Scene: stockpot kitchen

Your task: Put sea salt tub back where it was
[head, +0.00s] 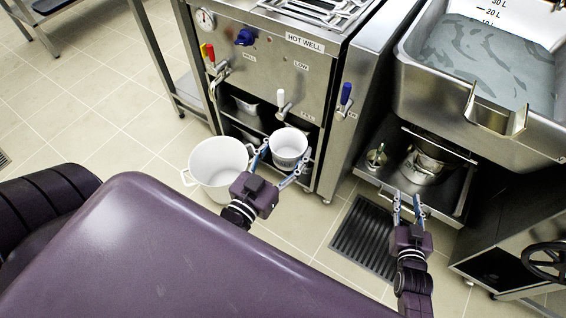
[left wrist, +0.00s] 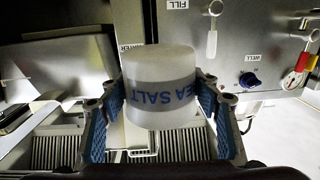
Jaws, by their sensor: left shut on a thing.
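The sea salt tub (head: 288,143) is a white round tub, held between the fingers of my left gripper (head: 283,168) in front of the hot well unit's lower shelves. In the left wrist view the tub (left wrist: 160,88) shows its blue SEA SALT lettering upside down, with a blue finger pad on each side. My right gripper (head: 408,207) is empty, its fingers apart, above the floor near the dark floor grate. The tub's underside is hidden in the head view.
A large white pot (head: 217,165) stands on the floor left of my left gripper. The hot well unit (head: 270,60) has open shelves with metal containers. A steel kettle (head: 480,90) stands at right, above a shelf (head: 450,195) with pots. A floor grate (head: 365,238) lies between.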

